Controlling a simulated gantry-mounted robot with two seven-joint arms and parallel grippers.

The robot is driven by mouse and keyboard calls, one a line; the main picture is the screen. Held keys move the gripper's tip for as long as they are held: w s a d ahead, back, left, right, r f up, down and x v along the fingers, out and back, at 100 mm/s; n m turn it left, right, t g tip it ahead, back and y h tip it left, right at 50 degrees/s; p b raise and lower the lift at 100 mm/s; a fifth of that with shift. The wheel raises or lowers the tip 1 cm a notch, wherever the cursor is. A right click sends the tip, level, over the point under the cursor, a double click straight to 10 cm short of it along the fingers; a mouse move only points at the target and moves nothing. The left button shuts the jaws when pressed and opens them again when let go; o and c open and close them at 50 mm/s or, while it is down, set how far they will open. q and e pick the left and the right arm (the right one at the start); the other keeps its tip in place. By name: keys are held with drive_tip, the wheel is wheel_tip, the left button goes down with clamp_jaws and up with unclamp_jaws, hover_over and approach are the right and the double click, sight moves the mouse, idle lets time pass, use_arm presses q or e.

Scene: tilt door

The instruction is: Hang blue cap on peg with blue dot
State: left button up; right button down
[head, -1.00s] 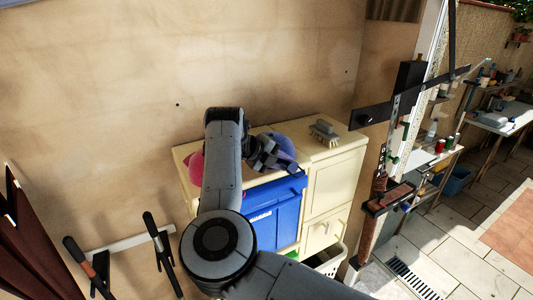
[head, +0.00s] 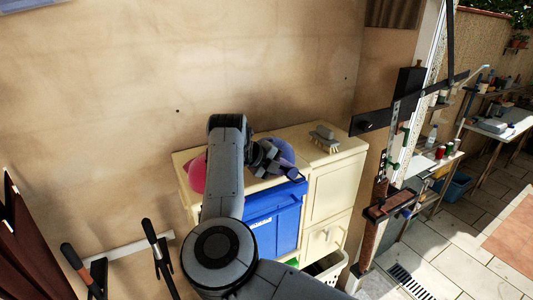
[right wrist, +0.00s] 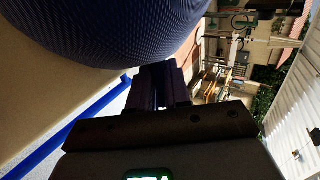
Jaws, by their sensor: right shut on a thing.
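The blue cap (head: 280,150) is at the top of the cream cabinet, partly behind my right gripper (head: 266,160). In the right wrist view the cap's dark blue mesh surface (right wrist: 110,32) fills the upper left, right against the fingers. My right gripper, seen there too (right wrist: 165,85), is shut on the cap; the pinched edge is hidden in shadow. I cannot tell whether the cap still touches the cabinet top. My left gripper is not in view. I make out no peg with a blue dot.
A pink rounded thing (head: 196,173) sits left of my arm on the cabinet (head: 335,190). A brush (head: 323,137) stands on its right part. A blue bin front (head: 273,215) is below. Long-handled tools (head: 155,245) hang on a pale rail at lower left.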

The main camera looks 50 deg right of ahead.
wheel_tip(320, 180, up, 5)
drive_tip(key=p, duration=0.3)
drive_tip(key=shift+p, duration=0.3)
idle(0.5)
idle(0.6)
drive_tip(key=shift+s, duration=0.1)
